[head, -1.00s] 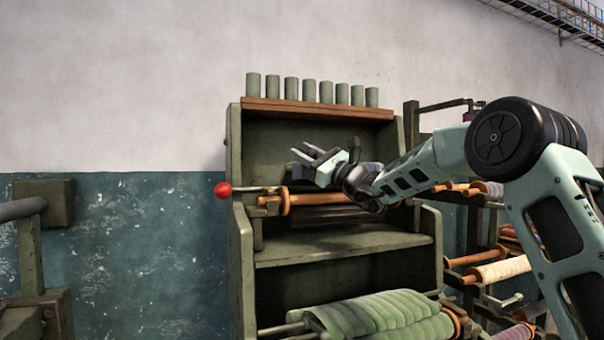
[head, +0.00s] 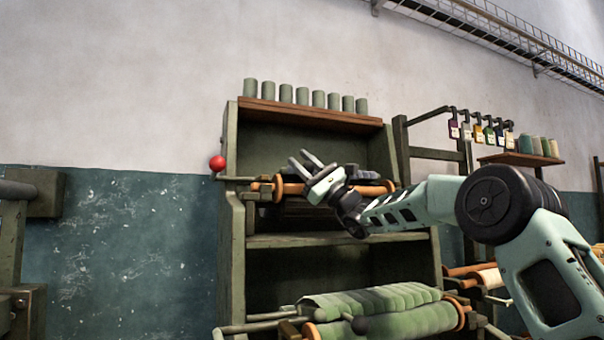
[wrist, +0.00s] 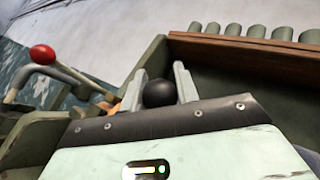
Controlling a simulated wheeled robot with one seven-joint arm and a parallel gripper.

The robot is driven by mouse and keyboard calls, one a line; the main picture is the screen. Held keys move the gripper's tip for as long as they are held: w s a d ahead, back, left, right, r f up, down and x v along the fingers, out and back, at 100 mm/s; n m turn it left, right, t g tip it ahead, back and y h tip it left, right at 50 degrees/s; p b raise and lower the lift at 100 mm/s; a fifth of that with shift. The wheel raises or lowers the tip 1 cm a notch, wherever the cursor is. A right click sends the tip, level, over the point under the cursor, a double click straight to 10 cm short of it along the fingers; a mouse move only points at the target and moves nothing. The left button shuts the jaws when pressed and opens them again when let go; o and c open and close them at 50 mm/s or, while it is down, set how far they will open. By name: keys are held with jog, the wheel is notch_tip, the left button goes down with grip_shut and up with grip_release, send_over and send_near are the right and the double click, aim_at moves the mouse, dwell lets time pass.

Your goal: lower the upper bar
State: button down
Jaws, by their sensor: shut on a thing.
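An upper horizontal bar, an orange-brown roller with wider end discs (head: 279,188), lies across the green cabinet below its top compartment. A red ball knob (head: 217,163) is at the left side of the cabinet near the bar's left end; it also shows at the upper left in the wrist view (wrist: 42,54). My gripper (head: 310,162) is in front of the bar, its fingers pointing up and left. In the wrist view, the fingers are shut on a black ball knob (wrist: 158,93). What the knob is attached to is hidden.
The green cabinet (head: 228,215) has a row of cylinders (head: 302,96) on top. A rack with coloured tags (head: 480,130) stands right.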

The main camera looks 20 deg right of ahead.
jog(key=shift+s+f+n+g+y+b, duration=0.1)
jog(key=shift+f+n+g+y+b, duration=0.3)
jog(key=shift+f+n+y+b, duration=0.2)
jog(key=c, duration=1.1)
grip_release()
jog(key=shift+r, duration=0.1)
jog(key=shift+o, duration=0.2)
jog(key=shift+s+d, duration=0.1)
jog(key=b+v, duration=0.1)
jog(key=v, duration=1.1)
